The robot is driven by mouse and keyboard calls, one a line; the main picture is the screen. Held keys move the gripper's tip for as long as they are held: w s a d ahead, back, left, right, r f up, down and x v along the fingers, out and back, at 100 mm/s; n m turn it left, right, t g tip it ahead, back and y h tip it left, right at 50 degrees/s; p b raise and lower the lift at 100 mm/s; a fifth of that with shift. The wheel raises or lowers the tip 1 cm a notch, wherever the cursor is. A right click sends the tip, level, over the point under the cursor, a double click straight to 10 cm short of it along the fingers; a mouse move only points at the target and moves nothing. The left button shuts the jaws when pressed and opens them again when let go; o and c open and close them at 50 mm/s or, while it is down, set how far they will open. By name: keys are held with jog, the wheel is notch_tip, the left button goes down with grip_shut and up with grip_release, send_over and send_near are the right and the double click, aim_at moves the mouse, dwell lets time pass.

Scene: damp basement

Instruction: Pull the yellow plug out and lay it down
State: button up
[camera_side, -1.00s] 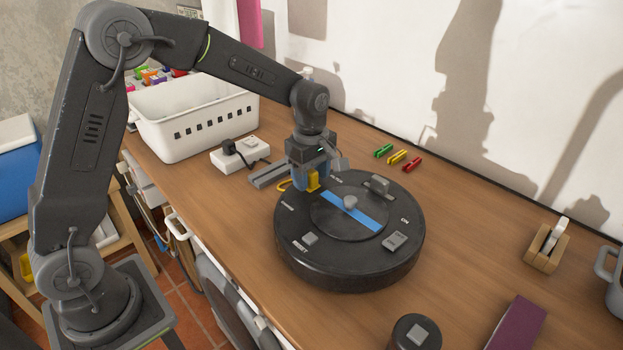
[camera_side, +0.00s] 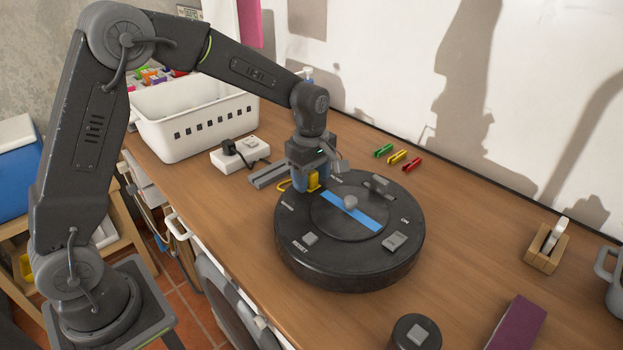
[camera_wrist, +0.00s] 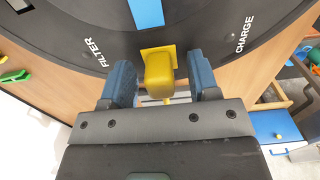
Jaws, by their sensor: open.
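The yellow plug (camera_side: 314,181) sits at the rim of the round black device (camera_side: 345,262), on the side toward my arm. In the wrist view the plug (camera_wrist: 160,72) stands against the device (camera_wrist: 205,30) between the FILTER and CHARGE labels. A yellow cord (camera_side: 284,186) shows beside it. My gripper (camera_side: 309,186) is down at the plug. In the wrist view its blue-padded fingers (camera_wrist: 162,82) are open, one on each side of the plug, with gaps between pads and plug.
A grey bar (camera_side: 268,176) and a white power strip (camera_side: 240,155) lie behind the gripper, near a white basket (camera_side: 195,125). Coloured clips (camera_side: 397,157) lie by the wall. A tape dispenser (camera_side: 547,247) stands at right. The wooden table right of the device is mostly clear.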

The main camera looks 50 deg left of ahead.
jog(key=shift+c, duration=0.3)
grip_shut()
jog(key=shift+r, duration=3.05)
